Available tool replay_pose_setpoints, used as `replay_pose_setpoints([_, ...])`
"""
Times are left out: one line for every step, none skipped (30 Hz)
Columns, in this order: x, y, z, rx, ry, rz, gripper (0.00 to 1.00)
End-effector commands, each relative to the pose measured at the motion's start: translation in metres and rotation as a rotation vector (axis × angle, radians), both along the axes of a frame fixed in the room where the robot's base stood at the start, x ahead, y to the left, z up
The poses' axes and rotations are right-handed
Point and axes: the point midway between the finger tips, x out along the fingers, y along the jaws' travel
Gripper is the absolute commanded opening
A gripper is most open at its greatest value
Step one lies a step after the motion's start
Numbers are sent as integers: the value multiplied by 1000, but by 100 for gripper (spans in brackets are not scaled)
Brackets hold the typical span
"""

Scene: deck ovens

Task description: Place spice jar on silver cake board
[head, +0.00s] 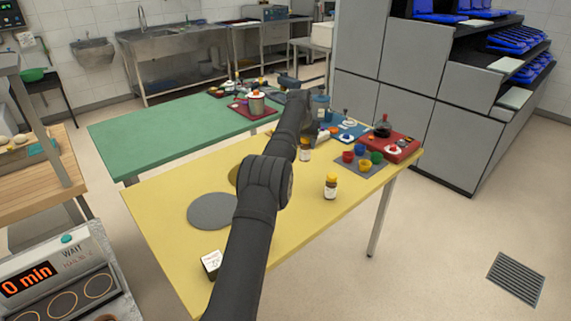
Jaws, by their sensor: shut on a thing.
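The silver cake board (212,210) is a flat grey disc lying bare on the left part of the yellow table. My gripper (308,138) is at the far side of the table, largely hidden by my own arm. It is shut on a small spice jar (305,151) with a pale label, whose upper part is hard to make out. The jar is well behind and to the right of the silver board; I cannot tell whether its base touches the table.
A gold disc (233,176) is partly hidden behind my arm. A small white-and-black box (211,263) sits near the left front edge. A grey mat with coloured cups (365,165) and a red board (398,149) occupy the right end. A green table (160,134) stands behind.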

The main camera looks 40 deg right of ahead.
Motion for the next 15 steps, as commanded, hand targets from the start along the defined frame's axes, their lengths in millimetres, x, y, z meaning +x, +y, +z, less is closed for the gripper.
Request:
replay_pose_setpoints([0, 0, 4, -1, 0, 0, 13])
replay_pose_setpoints([0, 0, 6, -1, 0, 0, 13])
replay_pose_setpoints([0, 1, 8, 0, 0, 1, 13])
replay_pose_setpoints([1, 2, 9, 0, 0, 3, 13])
replay_pose_setpoints([1, 3, 9, 1, 1, 6, 13])
replay_pose_setpoints([2, 6, 10, 2, 1, 12, 13])
replay_pose_setpoints([3, 8, 12, 1, 0, 17, 13])
replay_pose_setpoints([5, 11, 13, 1, 1, 25, 13])
replay_pose_setpoints([7, 16, 15, 2, 1, 35, 13])
replay_pose_setpoints([8, 21, 17, 1, 1, 45, 13])
replay_pose_setpoints([10, 26, 18, 2, 1, 56, 13])
replay_pose_setpoints([12, 34, 21, 2, 1, 70, 13])
replay_pose_setpoints([13, 40, 23, 2, 1, 82, 13])
replay_pose_setpoints([14, 47, 24, 2, 2, 95, 13])
replay_pose_setpoints([15, 55, 26, 1, 2, 111, 13])
